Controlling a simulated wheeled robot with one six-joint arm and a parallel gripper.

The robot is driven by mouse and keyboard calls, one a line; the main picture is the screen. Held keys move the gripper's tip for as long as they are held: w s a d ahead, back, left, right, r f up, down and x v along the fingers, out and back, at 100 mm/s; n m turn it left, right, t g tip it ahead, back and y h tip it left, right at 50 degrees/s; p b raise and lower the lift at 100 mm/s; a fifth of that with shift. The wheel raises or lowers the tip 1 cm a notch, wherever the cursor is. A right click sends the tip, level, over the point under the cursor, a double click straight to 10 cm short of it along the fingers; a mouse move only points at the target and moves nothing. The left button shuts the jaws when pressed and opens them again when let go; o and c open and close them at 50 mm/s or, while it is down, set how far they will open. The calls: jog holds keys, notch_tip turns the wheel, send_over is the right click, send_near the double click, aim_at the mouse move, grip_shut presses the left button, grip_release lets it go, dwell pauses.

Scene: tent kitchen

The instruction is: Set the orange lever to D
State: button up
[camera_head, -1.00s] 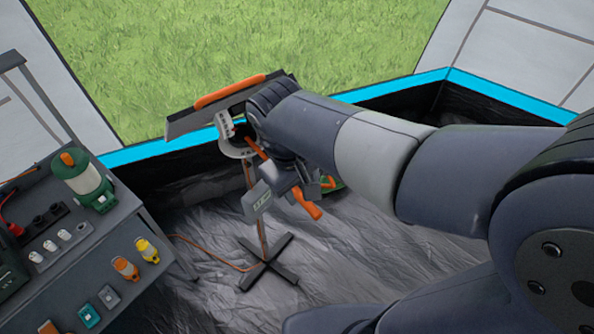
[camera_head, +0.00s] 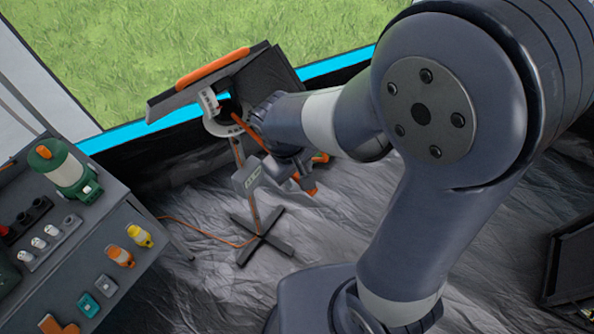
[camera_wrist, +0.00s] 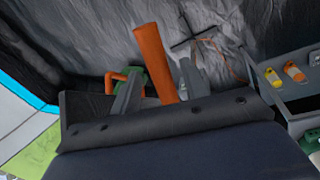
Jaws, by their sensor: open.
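The orange lever (camera_head: 246,128) runs diagonally from a grey dial (camera_head: 222,122) on a stand, and my arm covers its middle. Small markings on the dial (camera_head: 208,101) are too small to read, so I cannot tell its setting. My gripper (camera_head: 290,180) is at the lever's lower end. In the wrist view the lever (camera_wrist: 152,55) rises between the two open fingers of my gripper (camera_wrist: 158,88). I cannot tell whether either finger touches it.
A tilted dark panel with an orange edge (camera_head: 212,68) tops the stand, whose cross-shaped base (camera_head: 262,239) is on the crinkled floor. A bench with a green lantern (camera_head: 65,170) and coloured plugs is at left. A green item with an orange handle (camera_wrist: 130,75) lies behind the fingers.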

jog(key=shift+f, duration=0.15)
grip_shut()
dwell(0.4)
